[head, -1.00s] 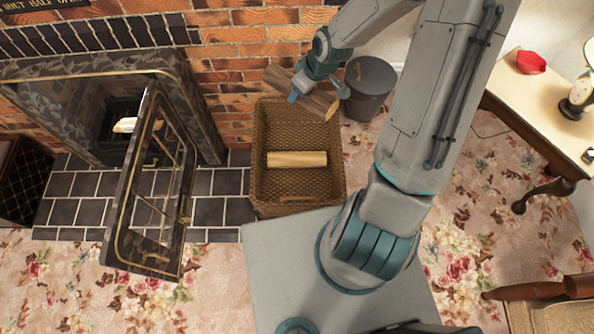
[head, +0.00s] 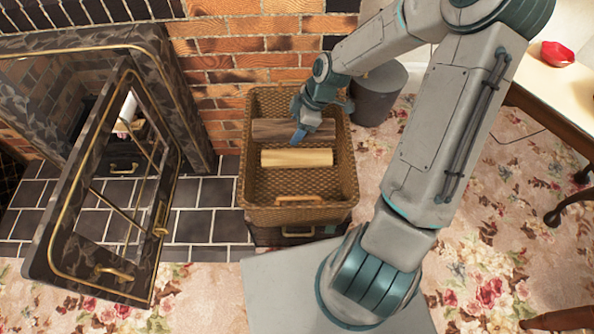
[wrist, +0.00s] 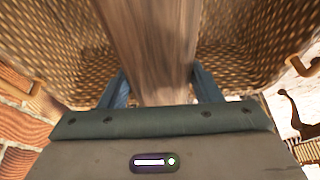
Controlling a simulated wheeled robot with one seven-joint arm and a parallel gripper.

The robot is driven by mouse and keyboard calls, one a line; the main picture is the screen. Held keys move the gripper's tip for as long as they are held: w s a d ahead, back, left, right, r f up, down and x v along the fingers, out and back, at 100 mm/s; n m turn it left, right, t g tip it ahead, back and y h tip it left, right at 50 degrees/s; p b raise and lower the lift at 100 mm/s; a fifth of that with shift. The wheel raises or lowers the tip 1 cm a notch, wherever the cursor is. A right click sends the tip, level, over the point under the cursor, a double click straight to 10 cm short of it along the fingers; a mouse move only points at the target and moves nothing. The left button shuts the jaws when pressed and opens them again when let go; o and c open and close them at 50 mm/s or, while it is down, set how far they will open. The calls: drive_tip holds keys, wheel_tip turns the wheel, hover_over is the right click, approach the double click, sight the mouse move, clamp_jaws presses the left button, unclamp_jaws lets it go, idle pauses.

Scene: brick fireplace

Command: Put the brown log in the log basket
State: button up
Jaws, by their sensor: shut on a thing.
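The brown log (head: 270,130) lies across the upper part of the wicker log basket (head: 252,205) in the head view, within its outline. My gripper (head: 305,135) is shut on the brown log near its right part. In the wrist view the log (wrist: 150,50) runs away between my two blue fingers (wrist: 158,88), with the basket's woven walls (wrist: 50,40) on both sides. A pale log (head: 297,158) lies in the basket just below the brown one in the head view. I cannot tell whether the brown log touches the basket floor.
A dark grey bucket (head: 378,95) stands right of the basket. The open glass stove door (head: 105,190) juts out on the left. A table (head: 545,90) with a red object (head: 557,54) is at the right. The flowered carpet between is clear.

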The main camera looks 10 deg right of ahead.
drive_tip(key=shift+w+f+b, duration=0.35)
drive_tip(key=shift+f, duration=0.25)
drive_tip(key=shift+w+d+f+b, duration=0.5)
drive_tip(key=shift+w+f+b, duration=0.55)
drive_tip(key=shift+w+f, duration=0.7)
drive_tip(key=shift+w+d+f+b, duration=0.45)
drive_tip(key=shift+w+f+b, duration=0.55)
drive_tip(key=shift+w+f, duration=0.75)
drive_tip(key=shift+w+d+f+b, duration=0.5)
drive_tip(key=shift+w+f+b, duration=0.55)
drive_tip(key=shift+w+f, duration=0.65)
drive_tip(key=shift+f, duration=0.6)
drive_tip(key=o, duration=1.2)
drive_tip(key=shift+o, duration=0.2)
